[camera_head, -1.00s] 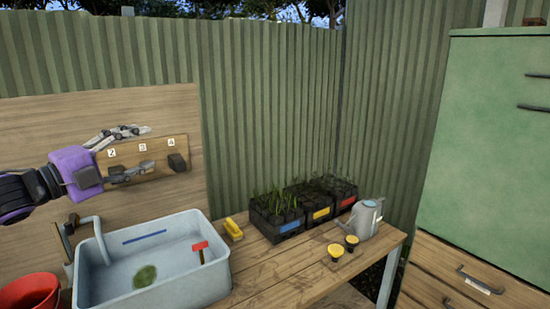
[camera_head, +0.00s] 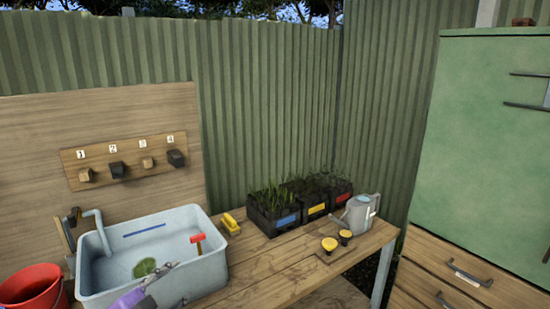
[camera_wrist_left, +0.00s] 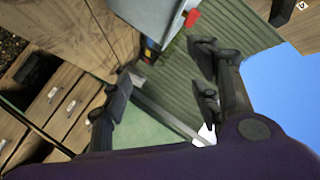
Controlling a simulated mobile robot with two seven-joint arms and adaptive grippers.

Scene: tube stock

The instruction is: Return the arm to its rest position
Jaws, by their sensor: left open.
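My left gripper (camera_head: 174,284) is low in the head view, in front of the grey basin (camera_head: 105,285) and overlapping it in the picture. Only its purple wrist and dark fingers show; the rest of the arm is out of frame. In the left wrist view the two fingers of the gripper (camera_wrist_left: 168,95) stand wide apart with nothing between them. My right gripper is in neither view.
A wooden board with numbered knobs (camera_head: 131,161) hangs above the basin. A red bucket (camera_head: 32,287) stands at left. Planter crates (camera_head: 273,227), yellow-topped items (camera_head: 329,244) and a watering can (camera_head: 361,212) stand on the bench. A green cabinet (camera_head: 485,150) is at right.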

